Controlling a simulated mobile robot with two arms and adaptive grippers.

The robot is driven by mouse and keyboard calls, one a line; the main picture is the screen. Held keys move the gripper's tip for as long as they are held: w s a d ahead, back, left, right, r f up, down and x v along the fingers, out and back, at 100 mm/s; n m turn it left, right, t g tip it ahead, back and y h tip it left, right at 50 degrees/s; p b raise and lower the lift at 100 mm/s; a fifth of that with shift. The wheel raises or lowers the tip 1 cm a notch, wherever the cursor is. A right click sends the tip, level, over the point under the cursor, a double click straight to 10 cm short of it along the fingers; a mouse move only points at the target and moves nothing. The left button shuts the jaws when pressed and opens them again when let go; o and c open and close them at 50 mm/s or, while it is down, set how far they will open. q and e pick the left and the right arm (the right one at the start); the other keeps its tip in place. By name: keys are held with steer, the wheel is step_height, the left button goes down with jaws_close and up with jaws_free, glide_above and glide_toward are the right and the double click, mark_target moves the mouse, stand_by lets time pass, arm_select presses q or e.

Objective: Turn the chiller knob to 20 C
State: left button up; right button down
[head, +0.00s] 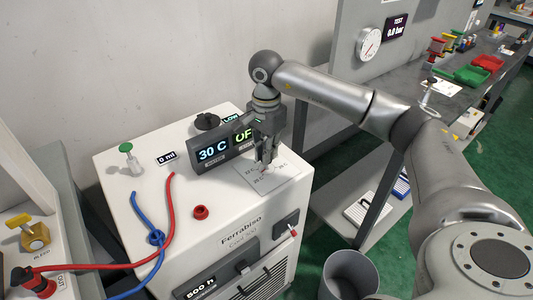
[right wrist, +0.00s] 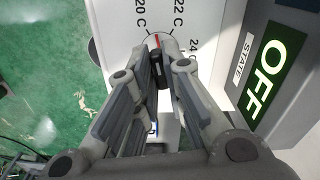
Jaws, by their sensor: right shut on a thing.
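The chiller (head: 225,225) is a white box with a label panel on its top. Its display (head: 213,151) reads 30 C, and the state display beside it reads OFF, also seen in the right wrist view (right wrist: 268,72). My right gripper (head: 265,165) points down over the label panel. In the right wrist view its fingers (right wrist: 157,65) are shut on the dark knob (right wrist: 156,72). A red mark at the knob's top points up between the 20 C and 22 C labels. The fingers hide most of the knob. My left gripper is not in view.
A red hose (head: 169,215) and a blue hose (head: 140,212) run at the chiller's left. A green-topped valve (head: 126,148) and a red cap (head: 200,212) stand on its top. A bench (head: 415,100) with trays is at the back right.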

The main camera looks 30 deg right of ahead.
steer(key=shift+r+n+b, duration=0.1)
steer(key=shift+n+b, duration=0.3)
steer(key=shift+n, duration=1.3)
steer(key=c, duration=1.5)
jaws_free()
step_height(320, 180, up, 12)
steer(key=shift+f, duration=0.1)
